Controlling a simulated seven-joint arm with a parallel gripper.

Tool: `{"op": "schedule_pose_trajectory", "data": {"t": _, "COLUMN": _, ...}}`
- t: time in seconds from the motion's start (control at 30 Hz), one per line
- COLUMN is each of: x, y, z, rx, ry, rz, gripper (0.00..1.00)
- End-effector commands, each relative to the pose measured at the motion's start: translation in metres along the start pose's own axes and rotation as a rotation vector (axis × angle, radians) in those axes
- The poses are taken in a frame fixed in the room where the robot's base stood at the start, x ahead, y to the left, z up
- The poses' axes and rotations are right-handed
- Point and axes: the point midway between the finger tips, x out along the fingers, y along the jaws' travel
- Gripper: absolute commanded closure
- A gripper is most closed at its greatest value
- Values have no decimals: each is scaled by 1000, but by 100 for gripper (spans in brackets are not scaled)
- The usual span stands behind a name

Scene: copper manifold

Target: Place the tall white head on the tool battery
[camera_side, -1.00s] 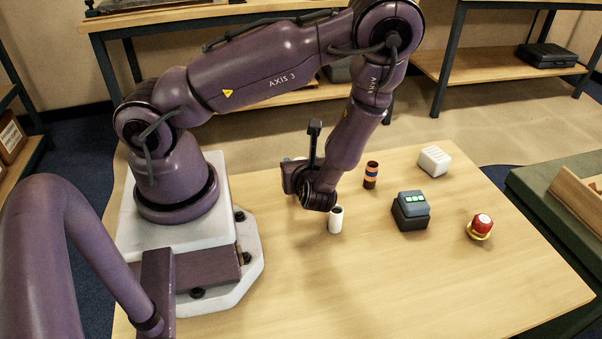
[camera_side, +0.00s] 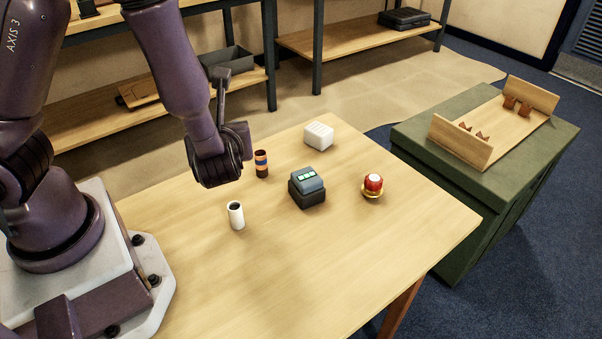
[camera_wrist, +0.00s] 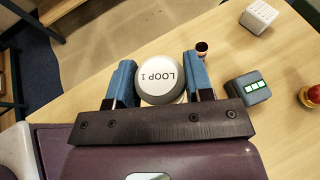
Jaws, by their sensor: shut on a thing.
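In the wrist view, my gripper (camera_wrist: 158,76) has its two blue fingers on either side of a white head (camera_wrist: 162,78) with a grey rim. Its round top is marked LOOP 1; its height is hidden from above. In the side view, my wrist hides the fingers and the head. The tool battery (camera_side: 307,187) is a dark box with a blue-grey top and green lights. It stands on the table, to the right of my gripper, and also shows in the wrist view (camera_wrist: 247,88).
A hollow white cylinder (camera_side: 236,216) stands upright on the table (camera_side: 290,270), left of the battery. A brown banded cylinder (camera_side: 261,164), a white block (camera_side: 318,136) and a red knob on a yellow base (camera_side: 373,186) surround the battery. A wooden rack (camera_side: 500,125) sits on a green cabinet.

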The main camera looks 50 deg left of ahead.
Motion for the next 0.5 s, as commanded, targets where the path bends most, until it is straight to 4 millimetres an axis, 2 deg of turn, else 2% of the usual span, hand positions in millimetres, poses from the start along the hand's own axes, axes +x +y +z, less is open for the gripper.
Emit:
{"op": "schedule_pose_trajectory", "data": {"t": 0.03, "x": -17, "y": -11, "z": 7, "rx": 18, "ry": 1, "rz": -68, "gripper": 79}}
{"op": "schedule_pose_trajectory", "data": {"t": 0.1, "x": -34, "y": -20, "z": 14, "rx": 49, "ry": 1, "rz": -138, "gripper": 79}}
{"op": "schedule_pose_trajectory", "data": {"t": 0.2, "x": -50, "y": -26, "z": 21, "rx": 82, "ry": 0, "rz": -206, "gripper": 79}}
{"op": "schedule_pose_trajectory", "data": {"t": 0.37, "x": -51, "y": -32, "z": 25, "rx": 109, "ry": -1, "rz": -254, "gripper": 79}}
{"op": "schedule_pose_trajectory", "data": {"t": 0.5, "x": -37, "y": -55, "z": 18, "rx": 112, "ry": -2, "rz": -257, "gripper": 79}}
